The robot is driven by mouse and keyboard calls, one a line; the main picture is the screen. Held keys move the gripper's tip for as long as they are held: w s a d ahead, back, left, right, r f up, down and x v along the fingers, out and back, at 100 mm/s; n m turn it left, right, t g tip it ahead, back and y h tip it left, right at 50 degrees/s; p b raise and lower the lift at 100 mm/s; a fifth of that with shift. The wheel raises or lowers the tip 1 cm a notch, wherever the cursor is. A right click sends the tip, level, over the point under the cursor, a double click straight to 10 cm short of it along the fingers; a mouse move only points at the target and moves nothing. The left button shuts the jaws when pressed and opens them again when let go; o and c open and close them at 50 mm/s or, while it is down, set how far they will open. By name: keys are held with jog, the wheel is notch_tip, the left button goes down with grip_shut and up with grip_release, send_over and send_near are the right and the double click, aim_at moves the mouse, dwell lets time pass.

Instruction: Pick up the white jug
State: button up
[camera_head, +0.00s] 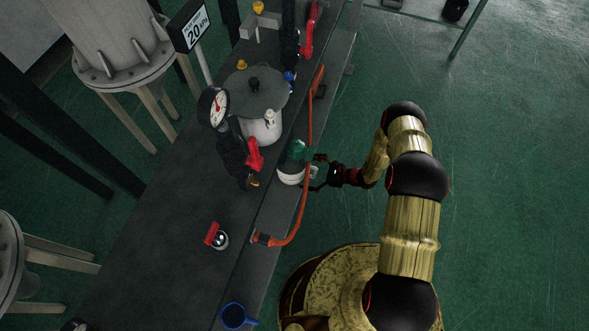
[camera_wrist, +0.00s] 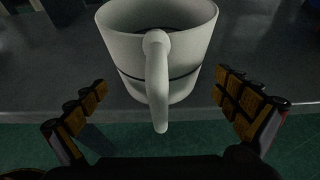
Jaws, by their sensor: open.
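The white jug (camera_head: 289,177) stands upright near the right edge of the dark bench. In the wrist view the jug (camera_wrist: 125,55) fills the upper middle, with a dark band round its body and its handle facing me. My gripper (camera_head: 316,172) is open at the jug's right side, at the bench edge. In the wrist view one finger of my gripper (camera_wrist: 160,88) is on each side of the handle, with gaps between the fingers and the jug. The far side of the jug is hidden.
The dark bench (camera_head: 165,230) runs up the picture. A green object (camera_head: 299,149) sits right behind the jug. An orange hose (camera_head: 301,208) passes close by. A grey-lidded pot (camera_head: 262,130), a gauge (camera_head: 213,107) and a blue mug (camera_head: 234,316) stand on the bench.

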aim_at(298, 171)
jog(key=x, duration=0.3)
jog(key=shift+s+f+b, duration=0.1)
jog(key=shift+s+b, duration=0.05)
jog(key=shift+b, duration=0.25)
jog(key=shift+w+a+f, duration=0.1)
jog(key=shift+w+a, duration=0.2)
jog(key=shift+a, duration=0.15)
jog(key=shift+c, duration=0.8)
jog(key=c, duration=1.1)
jog(key=shift+c, duration=0.7)
